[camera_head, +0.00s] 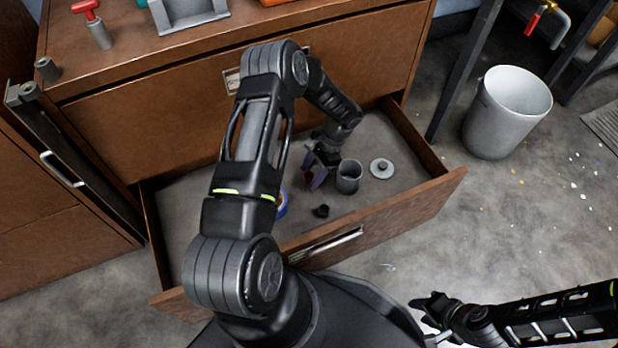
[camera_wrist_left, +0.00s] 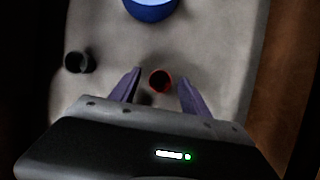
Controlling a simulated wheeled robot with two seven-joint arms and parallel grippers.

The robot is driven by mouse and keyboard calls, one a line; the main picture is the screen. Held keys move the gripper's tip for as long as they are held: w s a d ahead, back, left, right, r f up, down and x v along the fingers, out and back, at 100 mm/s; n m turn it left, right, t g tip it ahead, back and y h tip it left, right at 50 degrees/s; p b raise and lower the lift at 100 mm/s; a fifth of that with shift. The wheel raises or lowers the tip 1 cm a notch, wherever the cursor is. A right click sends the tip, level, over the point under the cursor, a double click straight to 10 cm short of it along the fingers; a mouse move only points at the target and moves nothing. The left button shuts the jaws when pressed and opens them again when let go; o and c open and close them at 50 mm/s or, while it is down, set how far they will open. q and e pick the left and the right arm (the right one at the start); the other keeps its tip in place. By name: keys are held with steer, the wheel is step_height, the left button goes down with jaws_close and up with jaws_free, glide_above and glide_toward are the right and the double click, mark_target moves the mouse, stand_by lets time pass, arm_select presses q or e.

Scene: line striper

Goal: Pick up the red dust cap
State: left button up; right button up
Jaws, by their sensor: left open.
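The red dust cap (camera_wrist_left: 161,80) is a small round cup with a dark hollow, on the grey drawer floor. In the left wrist view it lies between the two purple fingers of my left gripper (camera_wrist_left: 159,77), with a gap on each side. In the head view my left gripper (camera_head: 318,172) is down inside the open drawer and mostly hides the cap, leaving only a bit of dark red. It is open and empty. My right gripper (camera_head: 434,308) is low in the head view, outside the drawer; its jaws are unclear.
The open drawer (camera_head: 400,215) also holds a grey cup (camera_head: 348,177), a grey lid (camera_head: 381,168), a small black cap (camera_head: 321,211) and a blue tape roll (camera_head: 282,205), partly hidden by my arm. A white bin (camera_head: 507,112) stands on the floor at right.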

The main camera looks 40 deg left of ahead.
arm_select(q)
steer(key=shift+c, duration=0.2)
jaws_close()
stand_by(0.5)
